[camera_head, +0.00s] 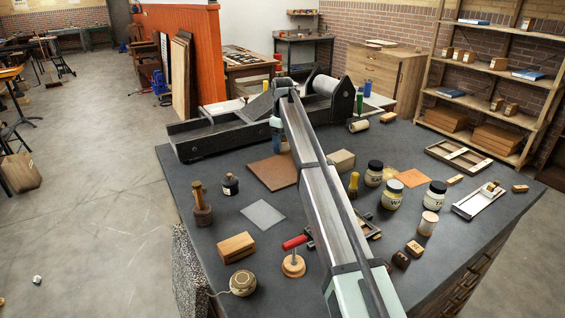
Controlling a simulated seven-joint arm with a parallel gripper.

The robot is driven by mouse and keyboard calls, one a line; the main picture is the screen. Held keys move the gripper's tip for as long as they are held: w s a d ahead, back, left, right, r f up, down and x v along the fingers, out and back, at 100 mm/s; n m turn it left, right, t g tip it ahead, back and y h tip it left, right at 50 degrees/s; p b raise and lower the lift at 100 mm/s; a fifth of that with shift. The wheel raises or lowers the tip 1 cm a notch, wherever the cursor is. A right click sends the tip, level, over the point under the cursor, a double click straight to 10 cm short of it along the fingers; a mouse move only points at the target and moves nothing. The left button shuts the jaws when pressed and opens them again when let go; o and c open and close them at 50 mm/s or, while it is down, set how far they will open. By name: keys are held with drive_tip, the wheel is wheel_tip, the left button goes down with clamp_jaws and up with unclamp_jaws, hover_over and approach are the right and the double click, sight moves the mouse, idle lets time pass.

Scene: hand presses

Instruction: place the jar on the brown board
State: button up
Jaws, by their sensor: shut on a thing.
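The brown board (268,174) lies flat on the dark table, left of my arm. My gripper (279,140) hangs from the far end of my arm, at the board's back right edge. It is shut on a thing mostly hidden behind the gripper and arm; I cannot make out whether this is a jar. I cannot tell whether it touches the board.
A long black press (205,143) runs along the back edge. A tan block (341,160) stands right of my arm.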

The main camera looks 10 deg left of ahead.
drive_tip(key=shift+f, duration=3.6)
drive_tip(key=shift+f, duration=0.1)
drive_tip(key=o, duration=1.2)
drive_tip(key=shift+o, duration=0.2)
wheel_tip(320, 180, up, 12)
drive_tip(key=shift+r, duration=0.1)
